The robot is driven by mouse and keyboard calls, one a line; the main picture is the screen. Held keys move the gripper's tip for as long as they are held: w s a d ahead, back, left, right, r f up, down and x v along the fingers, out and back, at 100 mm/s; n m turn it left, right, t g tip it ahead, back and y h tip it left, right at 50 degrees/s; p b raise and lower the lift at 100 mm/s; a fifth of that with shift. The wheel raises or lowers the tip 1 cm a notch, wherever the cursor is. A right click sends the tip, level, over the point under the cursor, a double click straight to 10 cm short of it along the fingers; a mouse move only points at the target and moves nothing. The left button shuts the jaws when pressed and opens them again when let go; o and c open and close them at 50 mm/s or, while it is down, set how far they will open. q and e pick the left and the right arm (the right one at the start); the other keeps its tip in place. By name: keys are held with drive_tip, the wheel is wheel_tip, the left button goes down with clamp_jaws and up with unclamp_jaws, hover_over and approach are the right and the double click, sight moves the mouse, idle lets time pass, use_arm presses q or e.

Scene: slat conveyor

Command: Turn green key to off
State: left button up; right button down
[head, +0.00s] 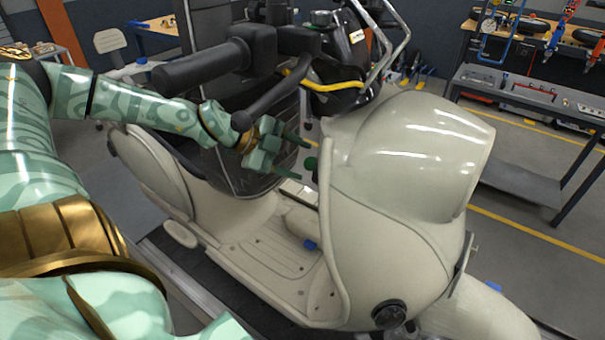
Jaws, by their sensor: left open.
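The green key (311,163) is a small dark green knob on the inner side of the cream scooter's front shield, below the handlebar. My left gripper (299,157) reaches in from the left, under the handlebar. Its two dark green fingers are spread apart and point right toward the key. The fingertips are close to the key, with the key just beyond them. I cannot tell from this angle whether they touch it. The key's exact turn position is too small to read. My right gripper is not in view.
The cream scooter (400,215) fills the middle. Its black handlebar grip (200,66) and brake lever (275,100) hang just above my left gripper. The dark seat lies behind my forearm. A grey workbench (530,95) stands at the right, with open floor between.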

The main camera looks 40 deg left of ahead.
use_arm(q)
drive_tip(key=shift+b+x, duration=0.5)
drive_tip(key=shift+x, duration=0.25)
drive_tip(key=shift+d, duration=0.2)
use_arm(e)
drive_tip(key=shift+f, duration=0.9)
